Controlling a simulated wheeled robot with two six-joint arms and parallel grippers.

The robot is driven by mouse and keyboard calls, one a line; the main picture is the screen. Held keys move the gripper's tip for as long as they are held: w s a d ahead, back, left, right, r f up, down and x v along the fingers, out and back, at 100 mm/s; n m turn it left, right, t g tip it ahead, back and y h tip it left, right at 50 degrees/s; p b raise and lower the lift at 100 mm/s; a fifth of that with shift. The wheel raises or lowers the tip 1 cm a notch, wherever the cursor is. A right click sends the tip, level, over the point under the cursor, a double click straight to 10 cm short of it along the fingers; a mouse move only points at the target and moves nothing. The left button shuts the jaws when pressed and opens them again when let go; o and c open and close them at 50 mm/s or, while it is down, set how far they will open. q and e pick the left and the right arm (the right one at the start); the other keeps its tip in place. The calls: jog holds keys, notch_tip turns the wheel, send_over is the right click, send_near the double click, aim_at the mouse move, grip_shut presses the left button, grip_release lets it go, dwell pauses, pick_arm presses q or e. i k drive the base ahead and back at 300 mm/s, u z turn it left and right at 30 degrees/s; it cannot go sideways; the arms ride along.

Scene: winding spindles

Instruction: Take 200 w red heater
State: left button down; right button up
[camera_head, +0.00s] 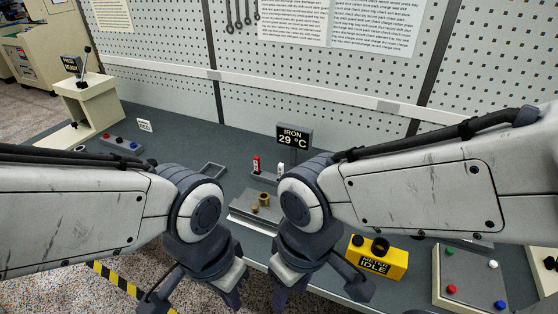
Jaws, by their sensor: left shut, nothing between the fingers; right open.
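A small red heater (256,165) stands upright in a dark rack (264,182) below the "IRON 29 °C" display (293,138). A white piece (280,169) stands to its right, partly hidden by my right arm. Their markings are too small to read. My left gripper (233,299) is shut and empty, low in the picture near the bench's front edge. My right gripper (290,297) is open and empty close to its right. Both are well in front of the red heater, and their fingertips are partly cut off or overlapped.
Brass parts (263,201) sit on a grey block (240,208) between my wrists. A yellow meter reading "IDLE" (390,257) and a button box (470,285) are at the right. A press (88,100) stands far left.

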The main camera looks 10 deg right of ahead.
aim_at(256, 159)
jog(key=k, duration=0.45)
jog(key=u, duration=0.55)
jog(key=i, duration=1.6)
jog(key=z, duration=0.4)
